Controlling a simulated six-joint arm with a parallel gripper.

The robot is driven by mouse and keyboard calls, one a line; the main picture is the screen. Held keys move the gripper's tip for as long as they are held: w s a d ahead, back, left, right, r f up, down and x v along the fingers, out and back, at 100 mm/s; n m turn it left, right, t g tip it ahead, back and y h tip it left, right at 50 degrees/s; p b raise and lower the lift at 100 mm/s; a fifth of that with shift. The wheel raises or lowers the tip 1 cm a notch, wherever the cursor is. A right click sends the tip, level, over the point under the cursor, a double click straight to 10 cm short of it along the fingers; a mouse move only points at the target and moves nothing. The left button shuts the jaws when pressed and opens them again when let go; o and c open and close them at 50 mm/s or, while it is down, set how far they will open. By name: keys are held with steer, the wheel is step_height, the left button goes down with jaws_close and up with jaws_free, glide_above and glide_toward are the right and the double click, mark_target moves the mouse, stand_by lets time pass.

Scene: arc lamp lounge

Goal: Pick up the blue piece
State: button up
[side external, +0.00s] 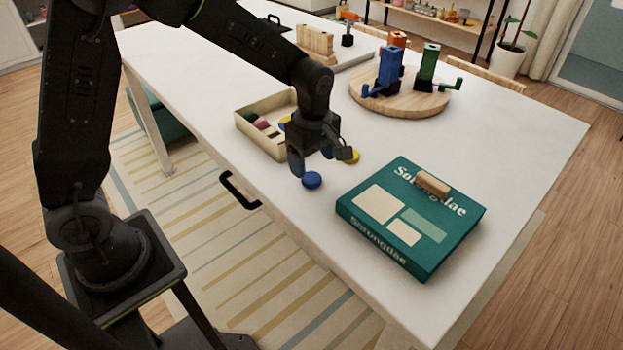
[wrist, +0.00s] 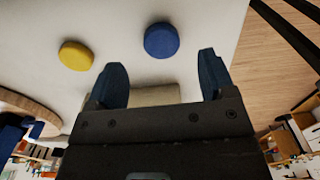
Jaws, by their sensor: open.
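The blue piece (side external: 312,180) is a small round disc lying on the white table near its front edge. It also shows in the wrist view (wrist: 161,40), beyond the fingertips and between their lines. My gripper (side external: 311,160) is open and empty, just above and behind the blue piece in the side view. In the wrist view its two dark blue fingers (wrist: 160,72) stand wide apart, with nothing between them touching. A yellow piece (side external: 351,157) lies on the table to the right of my gripper; it also shows in the wrist view (wrist: 75,55).
A shallow cream box (side external: 253,139) with coloured pieces stands left of my gripper. A teal game box (side external: 377,249) with a small wooden block (side external: 433,184) on top lies to the right. A round wooden board (side external: 424,107) holds blue and green figures behind. The table front edge is close.

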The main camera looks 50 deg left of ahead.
mark_target(312, 177)
step_height(312, 177, down, 5)
steer(key=shift+a+r, duration=0.15)
steer(key=c, duration=1)
steer(key=shift+r, duration=0.1)
